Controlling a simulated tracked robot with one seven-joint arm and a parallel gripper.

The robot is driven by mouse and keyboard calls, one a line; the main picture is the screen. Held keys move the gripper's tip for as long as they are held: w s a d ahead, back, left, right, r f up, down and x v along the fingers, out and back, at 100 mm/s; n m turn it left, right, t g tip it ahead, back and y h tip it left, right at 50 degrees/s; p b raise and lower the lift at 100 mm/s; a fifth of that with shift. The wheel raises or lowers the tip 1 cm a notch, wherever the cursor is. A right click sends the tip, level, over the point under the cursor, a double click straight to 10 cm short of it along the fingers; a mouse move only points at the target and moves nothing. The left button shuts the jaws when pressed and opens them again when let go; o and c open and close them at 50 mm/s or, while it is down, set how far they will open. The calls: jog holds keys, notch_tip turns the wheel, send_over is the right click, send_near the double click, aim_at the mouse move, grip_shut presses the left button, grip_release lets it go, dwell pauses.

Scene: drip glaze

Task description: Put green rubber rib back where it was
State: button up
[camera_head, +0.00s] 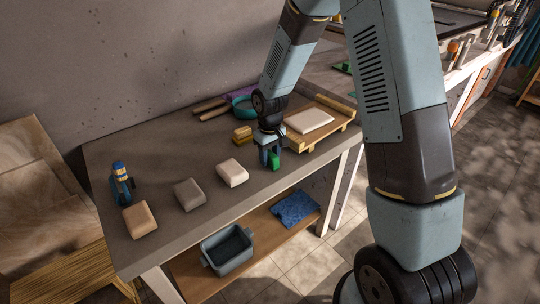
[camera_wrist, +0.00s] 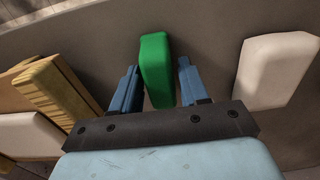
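The green rubber rib (camera_head: 275,161) is upright between the two fingers of my gripper (camera_head: 271,152), over the front part of the table.
Left of my gripper on the grey table (camera_head: 157,172) are a pale block (camera_head: 232,172), a grey block (camera_head: 189,195), a tan block (camera_head: 139,220) and a blue-topped bottle (camera_head: 121,184). A wooden board with a slab (camera_head: 309,121) stands right.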

aim_at(270, 153)
jog(key=shift+o, duration=1.4)
notch_tip(270, 153, up, 12)
jog(key=s+d+r+m+t, duration=0.1)
jog(key=s+d+r+m, duration=0.1)
jog(key=s+d+r, duration=0.45)
jog(key=s+d+r+m+t, duration=0.1)
jog(key=s+d+r+t, duration=0.2)
jog(key=r, duration=0.6)
jog(key=s+d+r+m, duration=0.2)
jog(key=s+d+r, duration=0.1)
jog(key=s, duration=0.5)
jog(key=s+d+r+m+t, duration=0.1)
jog(key=s+d+r, duration=0.2)
jog(key=s+d, duration=0.3)
jog(key=shift+s+m+t, duration=0.3)
jog(key=shift+s+m, duration=0.1)
jog(key=shift+s, duration=0.6)
